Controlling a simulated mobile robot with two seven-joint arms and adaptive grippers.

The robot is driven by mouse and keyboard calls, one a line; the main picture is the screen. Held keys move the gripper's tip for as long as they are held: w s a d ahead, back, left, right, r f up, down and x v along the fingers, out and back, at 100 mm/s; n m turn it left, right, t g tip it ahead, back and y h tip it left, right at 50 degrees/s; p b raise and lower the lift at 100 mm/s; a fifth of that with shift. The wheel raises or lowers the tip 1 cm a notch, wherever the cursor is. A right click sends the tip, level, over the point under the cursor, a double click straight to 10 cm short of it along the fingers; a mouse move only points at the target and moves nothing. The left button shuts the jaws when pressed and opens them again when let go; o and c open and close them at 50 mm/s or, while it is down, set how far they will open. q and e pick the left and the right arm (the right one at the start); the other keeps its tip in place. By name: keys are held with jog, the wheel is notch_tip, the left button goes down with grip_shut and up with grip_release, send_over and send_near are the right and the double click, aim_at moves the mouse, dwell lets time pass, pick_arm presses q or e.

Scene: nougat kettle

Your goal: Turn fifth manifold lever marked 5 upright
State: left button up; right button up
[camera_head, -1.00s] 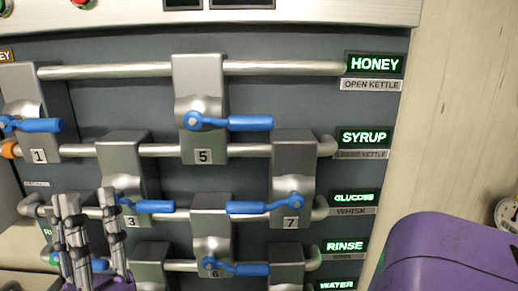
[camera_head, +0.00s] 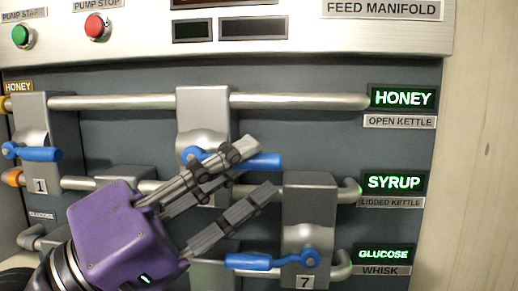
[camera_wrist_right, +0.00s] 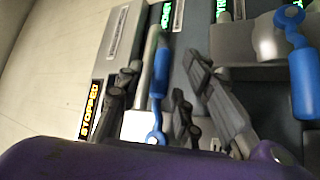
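The fifth manifold lever is a blue handle (camera_head: 268,161) on the upper middle grey valve block (camera_head: 203,108). It lies horizontal, pointing right from its pivot. Its number plate is mostly hidden behind my fingers. My right gripper (camera_head: 258,170) comes in from the lower left, its fingers pointing right and slightly up. The fingers are spread, one over the lever's shaft and one below it in the head view. In the right wrist view the blue lever (camera_wrist_right: 158,80) shows between the spread fingers (camera_wrist_right: 168,90). I cannot tell whether they touch it. My left gripper is not in view.
Lever 1 (camera_head: 35,154) points right at the left. Lever 7 (camera_head: 250,261) points left, below and right of my gripper; it also shows in the right wrist view (camera_wrist_right: 303,85). Horizontal pipes (camera_head: 290,101) cross the panel. Start and stop buttons (camera_head: 97,27) sit above.

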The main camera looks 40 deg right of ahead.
jog(key=shift+p+x, duration=0.35)
jog(key=shift+x, duration=1.05)
grip_shut()
